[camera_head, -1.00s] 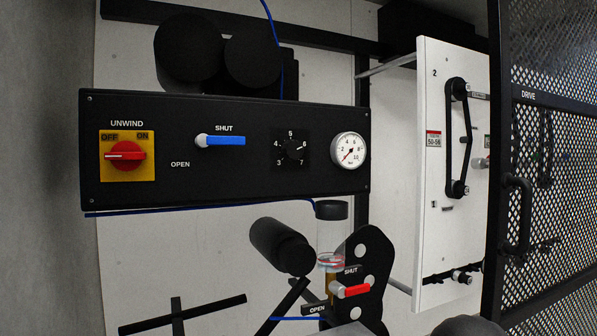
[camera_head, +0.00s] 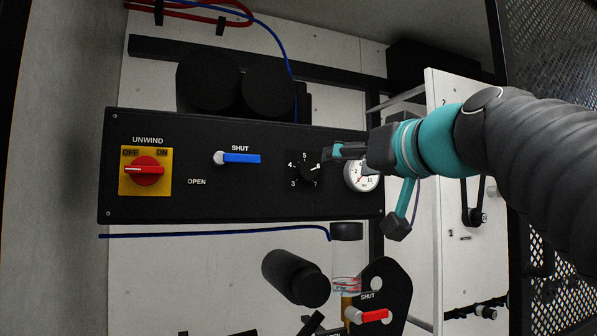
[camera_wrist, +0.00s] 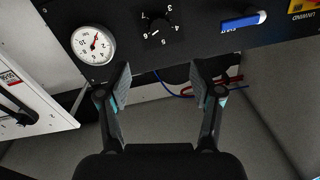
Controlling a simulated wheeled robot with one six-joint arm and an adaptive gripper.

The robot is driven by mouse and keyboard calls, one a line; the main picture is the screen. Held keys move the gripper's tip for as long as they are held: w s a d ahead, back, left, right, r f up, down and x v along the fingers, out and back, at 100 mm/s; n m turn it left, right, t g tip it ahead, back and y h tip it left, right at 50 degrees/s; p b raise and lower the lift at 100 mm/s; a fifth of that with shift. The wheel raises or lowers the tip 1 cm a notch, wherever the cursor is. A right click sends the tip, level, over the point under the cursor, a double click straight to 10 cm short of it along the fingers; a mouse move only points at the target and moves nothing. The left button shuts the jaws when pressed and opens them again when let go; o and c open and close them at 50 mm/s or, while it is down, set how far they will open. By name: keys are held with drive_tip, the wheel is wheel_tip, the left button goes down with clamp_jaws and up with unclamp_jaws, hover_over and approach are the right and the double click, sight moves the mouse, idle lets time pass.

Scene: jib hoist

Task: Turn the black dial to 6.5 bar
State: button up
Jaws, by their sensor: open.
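The black dial (camera_head: 305,173) sits on the black panel, with numbers 3 to 7 around it. Its small white mark seems to point near 6, but it is too small to read exactly. In the wrist view the dial (camera_wrist: 157,31) shows upside down, ahead of the fingertips. My gripper (camera_head: 334,152) has its fingers beside the dial's upper right in the head view, apparently in front of the panel. In the wrist view my gripper (camera_wrist: 161,75) is open and empty, its two fingers apart. The round white gauge (camera_head: 366,181) is partly hidden by my gripper; it shows whole in the wrist view (camera_wrist: 93,45).
Left of the dial are a blue lever (camera_head: 241,158) at SHUT and a red switch (camera_head: 145,171) on a yellow plate. Below the panel are a black cylinder (camera_head: 296,278) and a red lever (camera_head: 374,316). A mesh door (camera_head: 560,50) stands at right.

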sight(309, 171)
drive_tip(key=p+x, duration=0.2)
drive_tip(key=x, duration=1.1)
drive_tip(key=c, duration=1.1)
drive_tip(key=shift+c, duration=0.2)
drive_tip(key=shift+m, duration=0.4)
drive_tip(key=shift+f+m+t, duration=0.1)
drive_tip(key=shift+m+t, duration=0.2)
drive_tip(key=shift+m, duration=2.6)
drive_tip(key=o, duration=1.1)
drive_tip(key=shift+o, duration=0.2)
